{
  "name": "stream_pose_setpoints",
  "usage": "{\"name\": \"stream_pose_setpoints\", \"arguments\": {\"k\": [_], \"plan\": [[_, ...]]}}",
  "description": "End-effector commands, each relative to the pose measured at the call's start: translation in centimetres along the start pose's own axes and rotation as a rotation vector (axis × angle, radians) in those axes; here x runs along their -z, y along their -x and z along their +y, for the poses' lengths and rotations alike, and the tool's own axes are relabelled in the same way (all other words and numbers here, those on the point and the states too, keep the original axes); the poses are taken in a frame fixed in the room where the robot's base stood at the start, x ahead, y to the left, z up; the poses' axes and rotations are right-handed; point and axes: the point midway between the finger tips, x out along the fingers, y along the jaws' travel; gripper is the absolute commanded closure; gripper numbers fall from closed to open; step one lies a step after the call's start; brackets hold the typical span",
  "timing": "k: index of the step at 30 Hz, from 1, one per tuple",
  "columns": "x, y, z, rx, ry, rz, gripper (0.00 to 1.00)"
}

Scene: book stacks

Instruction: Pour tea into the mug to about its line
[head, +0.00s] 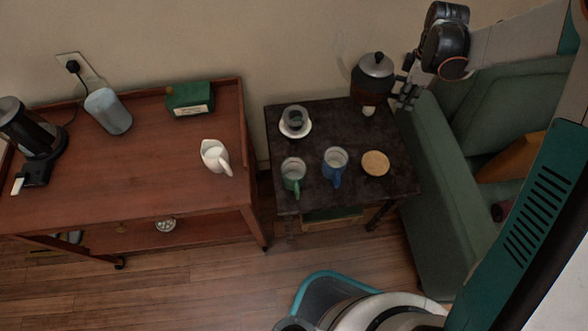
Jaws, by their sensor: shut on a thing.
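A dark brown teapot (369,87) with a grey domed lid is at the back right corner of the small dark table (320,120). My gripper (403,92) is at the pot's right side, shut on it, seemingly at the handle, which is mostly hidden. The pot looks upright; I cannot tell whether it touches the table. A small pale part shows below it. A blue mug (335,167) stands upright near the table's middle front, and a green mug (292,175) stands to its left. Their fill levels and any line are too small to read.
A cup on a white saucer (296,130) stands at the table's back left. A round cork coaster (375,163) lies right of the blue mug. A green armchair (440,190) is close on the right. A wooden cart (110,170) at left holds a white jug (215,156).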

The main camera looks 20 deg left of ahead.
Motion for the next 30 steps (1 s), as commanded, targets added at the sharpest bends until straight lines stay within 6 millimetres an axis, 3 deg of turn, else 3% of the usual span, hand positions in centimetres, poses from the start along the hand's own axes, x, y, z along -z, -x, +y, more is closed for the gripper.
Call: {"name": "stream_pose_setpoints", "arguments": {"k": [18, 24, 30], "plan": [[9.3, -9.4, 2.0, 0.003, 0.88, 0.003, 1.0], [11.2, -11.2, 2.1, 0.004, 1.062, 0.003, 1.0], [11.9, -11.8, 2.1, 0.004, 1.133, 0.003, 1.0]]}}
